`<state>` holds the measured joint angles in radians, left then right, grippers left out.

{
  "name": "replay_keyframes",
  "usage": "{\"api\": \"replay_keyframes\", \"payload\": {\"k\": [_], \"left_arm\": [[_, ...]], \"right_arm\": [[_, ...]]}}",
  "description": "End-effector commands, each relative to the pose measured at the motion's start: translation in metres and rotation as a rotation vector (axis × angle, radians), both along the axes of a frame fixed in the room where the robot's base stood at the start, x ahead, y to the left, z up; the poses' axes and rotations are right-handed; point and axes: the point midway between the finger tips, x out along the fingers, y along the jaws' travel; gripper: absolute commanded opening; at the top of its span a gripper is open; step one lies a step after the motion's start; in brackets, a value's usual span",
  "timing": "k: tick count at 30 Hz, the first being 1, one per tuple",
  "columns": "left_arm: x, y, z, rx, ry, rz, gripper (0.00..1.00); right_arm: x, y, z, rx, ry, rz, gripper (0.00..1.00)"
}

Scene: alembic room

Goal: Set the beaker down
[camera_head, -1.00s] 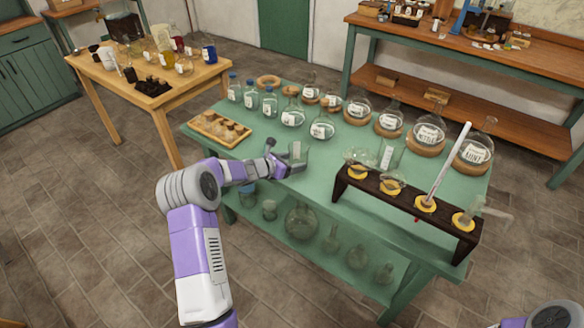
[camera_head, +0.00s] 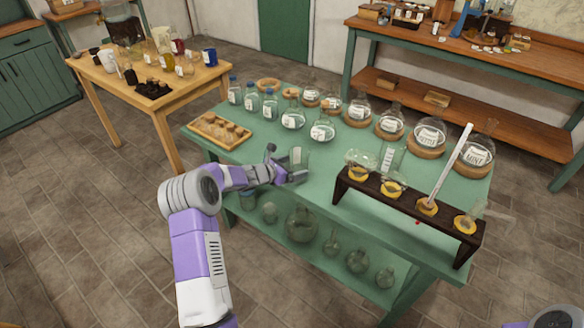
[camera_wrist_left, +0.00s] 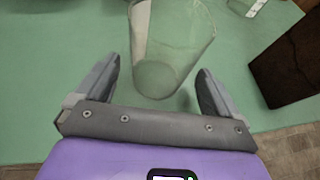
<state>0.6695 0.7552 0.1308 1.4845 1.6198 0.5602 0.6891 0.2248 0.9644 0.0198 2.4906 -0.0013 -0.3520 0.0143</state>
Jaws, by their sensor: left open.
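The clear glass beaker (camera_head: 298,157) stands on the green table (camera_head: 330,165) in the head view, near its front edge. In the left wrist view the beaker (camera_wrist_left: 165,55) shows with its base toward me, between and just beyond the fingertips. My left gripper (camera_head: 290,166) is at the beaker; in the wrist view the gripper (camera_wrist_left: 158,85) is open, with a gap on both sides of the glass. The beaker looks upright. Only a small part of my right arm shows at the lower right corner; its gripper is out of view.
A dark wooden rack (camera_head: 405,205) with yellow rings and glassware stands to the right of the beaker. Labelled flasks (camera_head: 430,135) line the table's back. A wooden tray (camera_head: 219,130) lies at the left. Bare green surface shows around the beaker.

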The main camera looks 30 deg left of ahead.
Motion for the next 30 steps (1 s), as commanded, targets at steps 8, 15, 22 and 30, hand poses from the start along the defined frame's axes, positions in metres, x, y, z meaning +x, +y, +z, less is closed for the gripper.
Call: {"api": "replay_keyframes", "payload": {"k": [8,15,22,30], "left_arm": [[-0.030,0.010,0.018,0.001,0.001,0.003,0.96],[-0.076,0.023,0.039,0.001,0.001,0.003,0.96],[-0.102,0.030,0.049,0.000,0.000,0.001,0.96],[-0.108,0.021,0.040,0.015,0.025,-0.029,0.96]], "right_arm": [[0.000,0.000,0.010,0.000,0.000,0.000,0.83],[0.000,0.000,0.019,0.000,0.000,0.000,0.83],[0.000,0.000,0.023,0.000,0.000,0.000,0.83],[0.000,0.000,0.023,0.000,0.000,0.000,0.83]]}}
